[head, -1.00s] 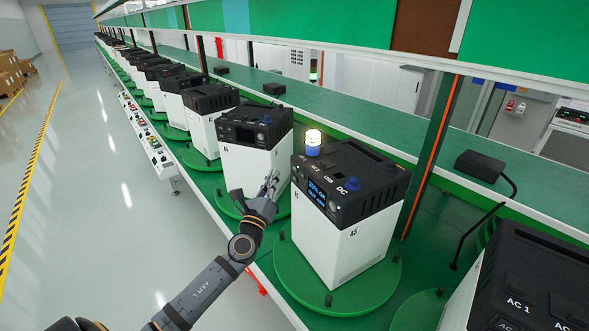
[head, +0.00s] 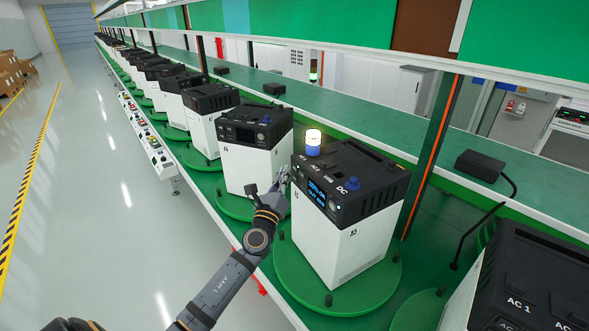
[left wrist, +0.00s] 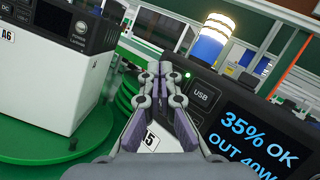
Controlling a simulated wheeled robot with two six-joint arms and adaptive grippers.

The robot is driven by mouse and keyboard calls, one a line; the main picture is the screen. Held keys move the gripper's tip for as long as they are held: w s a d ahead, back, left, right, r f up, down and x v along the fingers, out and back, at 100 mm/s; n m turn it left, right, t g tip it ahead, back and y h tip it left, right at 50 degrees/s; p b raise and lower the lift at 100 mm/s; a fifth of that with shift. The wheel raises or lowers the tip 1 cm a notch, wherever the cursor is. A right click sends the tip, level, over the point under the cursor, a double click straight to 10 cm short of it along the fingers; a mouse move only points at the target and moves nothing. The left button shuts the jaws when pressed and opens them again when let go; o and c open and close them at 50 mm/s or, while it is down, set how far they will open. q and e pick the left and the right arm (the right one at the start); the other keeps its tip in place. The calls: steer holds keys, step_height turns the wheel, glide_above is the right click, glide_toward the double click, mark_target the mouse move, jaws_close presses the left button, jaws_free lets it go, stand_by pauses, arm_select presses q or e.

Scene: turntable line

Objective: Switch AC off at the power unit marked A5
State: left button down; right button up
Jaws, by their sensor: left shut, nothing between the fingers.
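The power unit marked A5 (head: 345,250) is a white box with a black top, standing on a green turntable disc (head: 335,295). Its lit blue screen (head: 317,192) also shows in the left wrist view (left wrist: 258,140), reading 35% OK and OUT 40W. A lit lamp with a blue base (head: 313,142) stands on its top corner. My left gripper (head: 283,176) is shut and empty at the unit's front left edge. In the left wrist view its fingertips (left wrist: 158,72) are beside the USB panel (left wrist: 202,95) and partly hide the A5 label. Whether they touch cannot be told.
The unit marked A6 (head: 250,170) stands close on the left on its own disc, also in the left wrist view (left wrist: 50,75). More units line up behind it. Another unit (head: 530,285) is at the lower right. The aisle floor (head: 110,200) at left is clear.

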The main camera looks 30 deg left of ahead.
stand_by(0.8)
arm_select(q)
steer(key=shift+w+d, duration=0.25)
steer(key=shift+w, duration=0.1)
steer(key=shift+w+d, duration=0.15)
steer(key=shift+w, duration=0.15)
stand_by(0.8)
steer(key=shift+s, duration=0.1)
steer(key=shift+s+a, duration=0.4)
steer(key=shift+s, duration=0.15)
steer(key=shift+s+a+b, duration=0.15)
steer(key=shift+s+a, duration=0.3)
steer(key=shift+s, duration=0.25)
steer(key=shift+s+a+b, duration=0.15)
steer(key=shift+s+a, duration=0.25)
steer(key=shift+s, duration=0.35)
steer(key=shift+s+a+b, duration=0.15)
steer(key=shift+s+a, duration=0.3)
steer(key=shift+s, duration=0.25)
